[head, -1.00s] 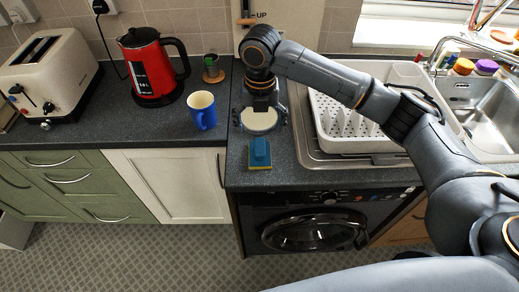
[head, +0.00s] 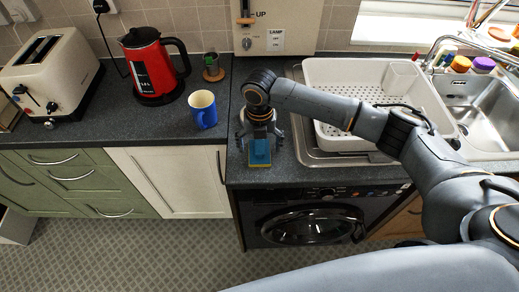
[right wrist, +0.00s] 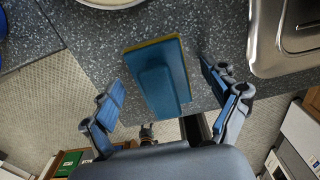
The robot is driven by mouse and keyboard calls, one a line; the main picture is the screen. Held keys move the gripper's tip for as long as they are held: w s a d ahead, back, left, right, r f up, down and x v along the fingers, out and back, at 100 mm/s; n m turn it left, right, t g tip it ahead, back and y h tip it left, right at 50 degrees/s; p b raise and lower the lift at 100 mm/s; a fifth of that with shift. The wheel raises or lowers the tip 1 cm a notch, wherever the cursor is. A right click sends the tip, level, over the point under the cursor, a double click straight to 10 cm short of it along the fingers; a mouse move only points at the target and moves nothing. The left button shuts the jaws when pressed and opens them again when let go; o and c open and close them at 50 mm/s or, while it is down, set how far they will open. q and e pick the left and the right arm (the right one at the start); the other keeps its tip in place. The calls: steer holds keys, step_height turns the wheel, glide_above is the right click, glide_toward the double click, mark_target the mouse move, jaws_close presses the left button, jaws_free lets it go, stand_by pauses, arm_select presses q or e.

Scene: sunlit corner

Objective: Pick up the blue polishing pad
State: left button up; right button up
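The blue polishing pad (head: 260,152), a blue block with a handle-like ridge and a yellow underside, lies on the dark worktop near its front edge. It also shows in the right wrist view (right wrist: 160,75). My right gripper (head: 259,143) is open above the pad, with one finger to each side. In the right wrist view the gripper (right wrist: 163,85) has clear gaps between its fingers and the pad, and nothing is held. The gripper partly covers the pad in the head view. My left gripper is not in view.
A round pale dish (right wrist: 110,3) sits just beyond the pad, hidden behind my gripper in the head view. A blue mug (head: 203,109) and red kettle (head: 150,70) stand to the left. A white dish rack (head: 345,140) on the sink drainer is close on the right.

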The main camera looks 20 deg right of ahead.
steer(key=c, duration=1.1)
steer(key=shift+r+b, duration=0.45)
steer(key=shift+r, duration=0.1)
steer(key=s+r+b, duration=0.1)
steer(key=s+r, duration=0.2)
steer(key=s, duration=0.1)
steer(key=s+r+b, duration=0.1)
steer(key=s+r, duration=0.3)
steer(key=s+r+b, duration=0.1)
steer(key=s+r, duration=0.3)
steer(key=shift+s+r, duration=0.15)
steer(key=shift+s, duration=0.2)
steer(key=shift+s+r+b, duration=0.3)
steer(key=shift+s+r, duration=0.05)
steer(key=shift+s, duration=0.3)
steer(key=shift+c, duration=0.9)
steer(key=o, duration=0.7)
steer(key=c, duration=0.4)
